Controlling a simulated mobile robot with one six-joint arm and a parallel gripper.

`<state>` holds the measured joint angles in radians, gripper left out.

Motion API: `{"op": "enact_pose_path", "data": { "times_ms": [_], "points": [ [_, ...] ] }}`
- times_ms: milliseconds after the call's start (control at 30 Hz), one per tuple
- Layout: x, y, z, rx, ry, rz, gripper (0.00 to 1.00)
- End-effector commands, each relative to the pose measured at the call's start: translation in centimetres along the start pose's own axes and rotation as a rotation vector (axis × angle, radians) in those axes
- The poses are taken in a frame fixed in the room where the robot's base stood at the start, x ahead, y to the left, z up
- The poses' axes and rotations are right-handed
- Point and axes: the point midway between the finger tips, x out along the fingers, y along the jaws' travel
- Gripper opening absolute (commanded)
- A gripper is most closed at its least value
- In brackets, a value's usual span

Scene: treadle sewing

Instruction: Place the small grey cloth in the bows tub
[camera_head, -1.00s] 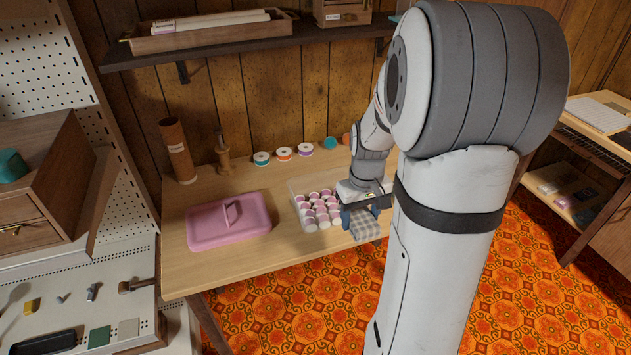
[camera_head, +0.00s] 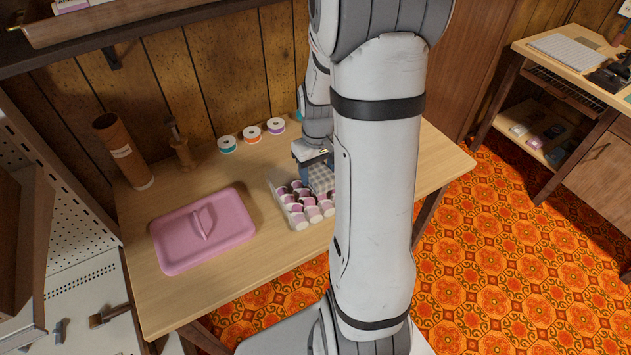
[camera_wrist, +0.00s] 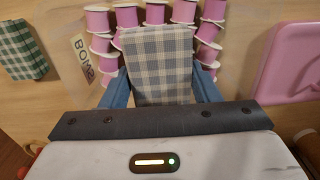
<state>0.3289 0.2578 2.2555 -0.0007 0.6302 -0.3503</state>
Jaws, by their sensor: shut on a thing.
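The small grey checked cloth (camera_head: 321,178) is held between the blue fingers of my gripper (camera_wrist: 162,88). It hangs folded between them in the wrist view (camera_wrist: 158,62). My gripper is shut on it, with the cloth above the right part of the clear bows tub (camera_head: 271,193) in the head view. Several pink spools (camera_head: 297,212) fill much of the tub. The cloth hides some of them, and whether it touches any I cannot tell. My arm hides the tub's right side in the head view.
A pink lid with a handle (camera_head: 203,230) lies on the table (camera_head: 190,290) left of the tub. A green checked cloth (camera_wrist: 20,50) lies left of the tub in the wrist view. A brown tube (camera_head: 124,150) and several ribbon spools (camera_head: 251,134) stand at the back.

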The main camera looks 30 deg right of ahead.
Motion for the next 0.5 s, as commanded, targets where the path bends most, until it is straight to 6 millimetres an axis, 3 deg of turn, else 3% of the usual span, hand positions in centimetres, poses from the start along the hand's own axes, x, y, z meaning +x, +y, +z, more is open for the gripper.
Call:
{"op": "enact_pose_path", "data": {
  "times_ms": [300, 500],
  "points": [
    [3.8, 0.0, 0.0, 0.001, -0.001, 0.0, 0.34],
    [4.4, 0.1, 0.0, 0.001, 0.002, 0.001, 0.34]
  ]
}}
